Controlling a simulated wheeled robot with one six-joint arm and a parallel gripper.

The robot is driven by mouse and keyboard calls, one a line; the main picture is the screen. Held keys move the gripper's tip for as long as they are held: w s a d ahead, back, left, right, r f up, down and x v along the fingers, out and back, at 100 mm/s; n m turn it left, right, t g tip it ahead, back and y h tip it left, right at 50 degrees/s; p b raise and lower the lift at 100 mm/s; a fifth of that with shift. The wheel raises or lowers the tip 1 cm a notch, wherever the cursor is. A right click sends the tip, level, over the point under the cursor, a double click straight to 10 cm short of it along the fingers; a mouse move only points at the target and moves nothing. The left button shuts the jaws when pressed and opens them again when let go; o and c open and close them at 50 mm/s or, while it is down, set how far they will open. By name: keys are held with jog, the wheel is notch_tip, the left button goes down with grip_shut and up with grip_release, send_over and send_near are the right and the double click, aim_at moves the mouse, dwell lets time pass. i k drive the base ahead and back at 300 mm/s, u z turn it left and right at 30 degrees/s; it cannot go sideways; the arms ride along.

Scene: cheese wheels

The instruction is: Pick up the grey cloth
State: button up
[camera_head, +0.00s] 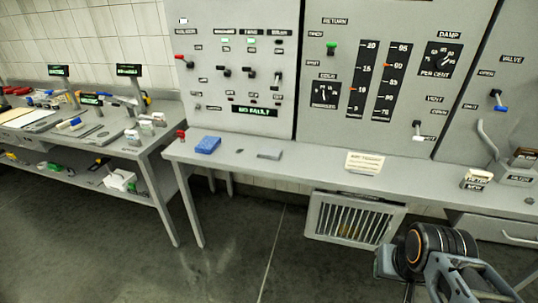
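A small flat grey piece (270,153), which looks like the grey cloth, lies on the grey bench top (320,163) below the control panels. It lies to the right of a blue folded cloth or sponge (207,145), apart from it. My arm (440,248) shows at the bottom right, below and in front of the bench, well away from the grey piece. I cannot make out my gripper's fingertips there, nor whether anything is held.
A paper note (364,163) lies mid-bench, with small labelled blocks (478,179) farther right. A red-topped knob (181,134) stands at the bench's left end. A slatted vent (352,218) is below the bench. A cluttered table (150,146) stands left. The floor in front is clear.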

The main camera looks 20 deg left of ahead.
aim_at(264, 152)
jog(key=u, duration=0.2)
jog(key=i, duration=0.25)
jog(key=u, duration=1.15)
jog(key=i, duration=1.25)
jog(key=u, duration=0.1)
